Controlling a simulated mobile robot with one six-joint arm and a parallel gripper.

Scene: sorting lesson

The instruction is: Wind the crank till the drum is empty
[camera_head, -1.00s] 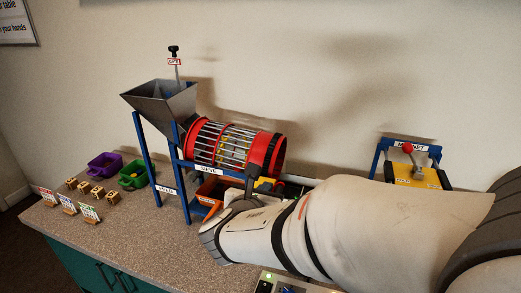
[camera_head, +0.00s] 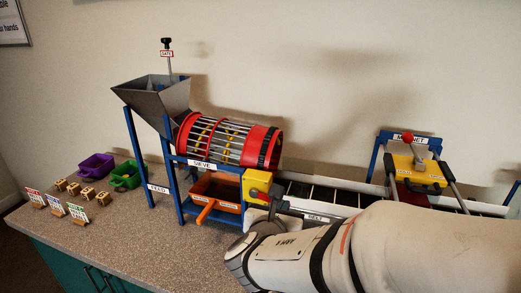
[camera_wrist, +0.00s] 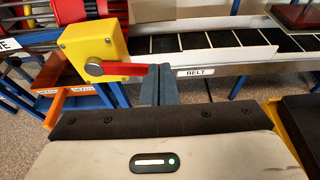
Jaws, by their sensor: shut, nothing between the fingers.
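The sieve drum (camera_head: 228,141), a cage of bars with red end rings, lies in a blue frame. Some yellow shows inside it between the bars; I cannot tell how many pieces. A yellow box (camera_head: 257,183) with a red handle stands below the drum's right end. In the wrist view the red handle (camera_wrist: 118,67) reaches right from the yellow box (camera_wrist: 92,45), its tip at my fingers. My gripper (camera_wrist: 156,86) is shut and empty beside that tip; I cannot tell whether they touch. In the head view my gripper (camera_head: 273,208) is just right of the box.
A grey hopper (camera_head: 157,98) feeds the drum from the left. An orange tray (camera_head: 222,193) sits beneath it. The belt (camera_head: 320,193) runs right to the magnet stand (camera_head: 415,165). Purple (camera_head: 97,166) and green (camera_head: 126,176) bins and small blocks stand at left.

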